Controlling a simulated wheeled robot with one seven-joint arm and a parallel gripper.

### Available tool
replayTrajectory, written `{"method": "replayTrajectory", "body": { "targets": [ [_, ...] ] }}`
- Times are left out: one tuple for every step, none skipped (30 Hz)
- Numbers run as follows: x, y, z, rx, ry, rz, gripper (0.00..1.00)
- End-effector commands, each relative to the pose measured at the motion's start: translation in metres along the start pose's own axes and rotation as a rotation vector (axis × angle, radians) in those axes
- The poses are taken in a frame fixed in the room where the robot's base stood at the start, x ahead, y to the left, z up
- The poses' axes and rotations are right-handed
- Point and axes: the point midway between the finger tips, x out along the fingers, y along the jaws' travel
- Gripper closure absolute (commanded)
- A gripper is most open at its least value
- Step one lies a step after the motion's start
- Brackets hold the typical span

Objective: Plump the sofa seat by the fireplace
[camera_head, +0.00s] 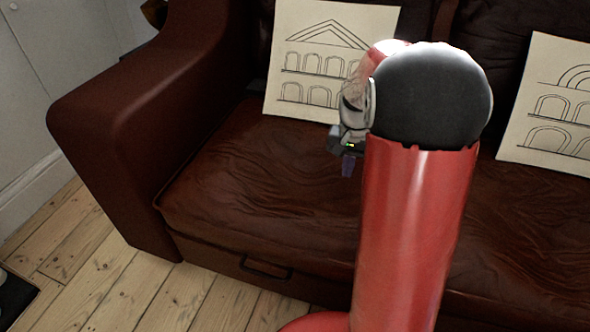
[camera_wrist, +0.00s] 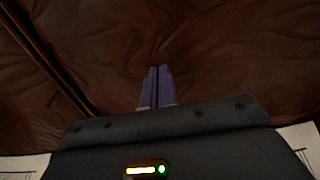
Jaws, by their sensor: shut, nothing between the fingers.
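A dark brown leather sofa fills most of the head view, and its creased seat (camera_head: 255,180) runs across the middle. The wrist view looks onto the same wrinkled brown leather (camera_wrist: 230,60). My gripper (camera_head: 348,168) is over the seat, in front of the left cushion, with its fingers pointing down. In the wrist view its two purple fingers (camera_wrist: 156,86) are together and hold nothing. I cannot tell whether the fingertips touch the leather. My red arm hides part of the seat's middle. No fireplace is in view.
A cream cushion with a building drawing (camera_head: 310,70) leans on the backrest; a similar cushion (camera_head: 555,110) stands at the right. The thick left armrest (camera_head: 120,110) borders the seat. Bare floorboards (camera_head: 110,290) lie front left, beside a white wall (camera_head: 60,60).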

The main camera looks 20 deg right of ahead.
Motion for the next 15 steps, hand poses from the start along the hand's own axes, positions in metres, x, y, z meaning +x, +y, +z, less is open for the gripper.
{"method": "replayTrajectory", "body": {
  "targets": [
    [0.002,0.000,0.000,0.000,0.000,0.000,1.00],
    [0.003,0.000,0.000,0.000,-0.001,0.000,1.00],
    [0.006,0.000,0.000,0.000,-0.001,0.000,1.00],
    [0.007,0.000,0.000,0.000,-0.001,0.000,1.00],
    [0.010,0.000,0.000,0.000,0.000,0.000,1.00],
    [0.013,0.000,0.000,0.000,0.000,0.000,1.00],
    [0.015,0.000,0.000,0.000,0.000,0.000,1.00],
    [0.017,0.000,0.000,0.000,0.000,0.000,1.00],
    [0.020,0.000,0.000,0.000,-0.001,0.000,1.00],
    [0.017,0.000,0.000,0.000,0.000,0.000,1.00],
    [0.016,0.000,0.000,0.000,0.000,0.000,1.00],
    [0.016,0.000,0.000,0.000,0.000,0.000,1.00],
    [0.016,0.000,0.000,0.000,0.000,0.000,1.00],
    [0.016,0.000,0.000,0.000,-0.001,0.000,1.00],
    [0.014,0.000,0.000,0.000,-0.001,0.000,1.00]
  ]
}}
